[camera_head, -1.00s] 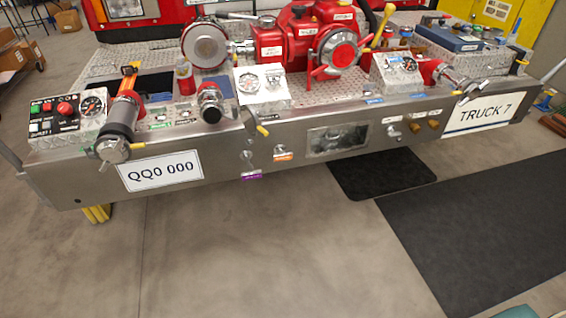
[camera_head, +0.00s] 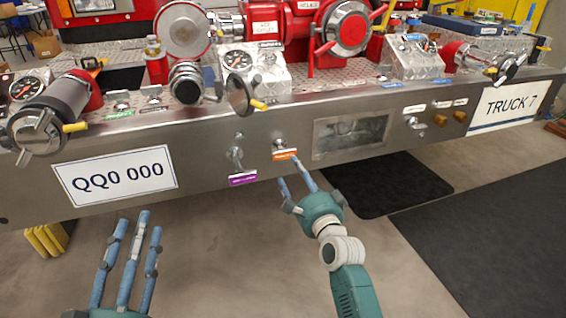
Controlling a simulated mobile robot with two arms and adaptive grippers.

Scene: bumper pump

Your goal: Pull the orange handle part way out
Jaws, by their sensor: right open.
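The orange handle (camera_head: 284,155) is a small pull with an orange label on the steel front face of the bumper (camera_head: 210,150), left of a rectangular window. My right gripper (camera_head: 290,170) is open just below and in front of it, with one blue finger overlapping the label's right end. I cannot tell whether they touch. My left gripper (camera_head: 139,221) is open and empty at the lower left, fingers pointing up below the QQ0 000 plate.
A purple-labelled handle (camera_head: 241,177) is close to the left of the orange one. A round capped fitting (camera_head: 239,97) juts out above. The window (camera_head: 350,137) is to the right. The floor in front is clear, with dark mats (camera_head: 385,183) at right.

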